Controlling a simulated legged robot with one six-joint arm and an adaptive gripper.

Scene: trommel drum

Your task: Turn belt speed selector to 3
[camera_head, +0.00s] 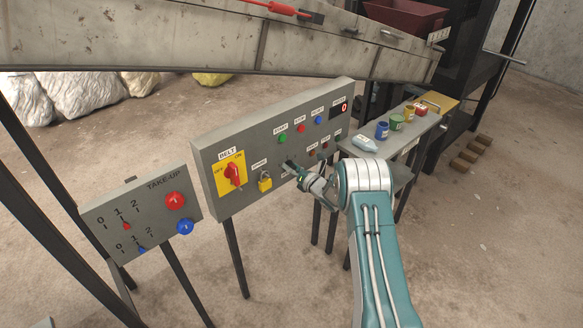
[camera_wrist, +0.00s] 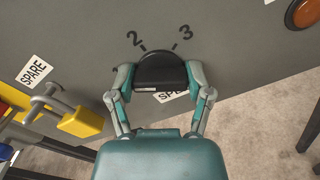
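The belt speed selector (camera_wrist: 160,68) is a black knob on the grey control panel, with the marks 2 and 3 above it in the wrist view. A label below it is partly covered. My gripper (camera_wrist: 161,76) has one finger on each side of the knob, and both appear to touch it. The knob's pointer is hidden or too dark to read, so I cannot tell its setting.
A yellow padlock (camera_wrist: 80,122) hangs at a SPARE label, left of my gripper. The red and yellow BELT switch (camera_head: 232,174) is further left. A TAKE-UP panel (camera_head: 140,215) stands at lower left. A side shelf (camera_head: 393,148) holds a bottle and several small containers.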

